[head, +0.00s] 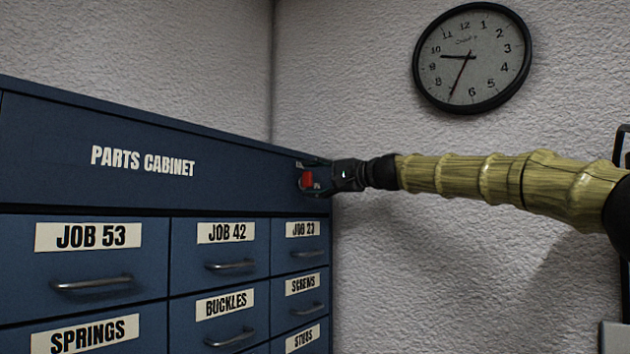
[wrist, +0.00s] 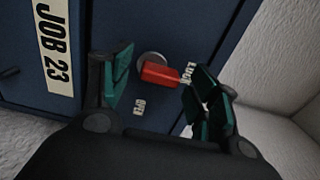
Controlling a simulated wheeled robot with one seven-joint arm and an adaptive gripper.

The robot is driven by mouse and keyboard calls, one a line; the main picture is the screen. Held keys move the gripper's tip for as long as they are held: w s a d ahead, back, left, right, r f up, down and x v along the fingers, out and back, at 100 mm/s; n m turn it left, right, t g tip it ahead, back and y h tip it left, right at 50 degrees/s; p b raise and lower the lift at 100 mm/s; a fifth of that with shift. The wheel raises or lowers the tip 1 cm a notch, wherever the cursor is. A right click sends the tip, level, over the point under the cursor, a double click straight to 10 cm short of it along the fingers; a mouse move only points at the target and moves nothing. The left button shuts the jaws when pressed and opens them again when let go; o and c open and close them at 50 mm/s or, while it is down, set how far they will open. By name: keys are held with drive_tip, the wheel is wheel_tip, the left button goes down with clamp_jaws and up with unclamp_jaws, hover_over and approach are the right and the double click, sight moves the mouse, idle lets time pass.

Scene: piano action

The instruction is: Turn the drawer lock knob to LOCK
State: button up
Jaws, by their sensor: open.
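The lock knob has a red handle (head: 308,180) and sits at the upper right of the blue parts cabinet (head: 60,165). In the wrist view the red knob (wrist: 159,74) stands on a round grey base, its handle pointing right and slightly down, toward the LOCK label (wrist: 187,74). Another short label (wrist: 139,107), partly readable, lies below the knob. My gripper (wrist: 158,90) is open, with one teal finger on each side of the knob. The right finger is close to the handle's end; I cannot tell whether they touch. In the head view my gripper (head: 325,178) partly hides the knob and labels.
Labelled drawers with metal handles (head: 92,283) fill the cabinet front below the knob. The textured wall (head: 380,270) stands just right of the cabinet. A round clock (head: 472,58) hangs above my arm.

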drive_tip(key=v, duration=1.2)
drive_tip(key=shift+d, duration=0.1)
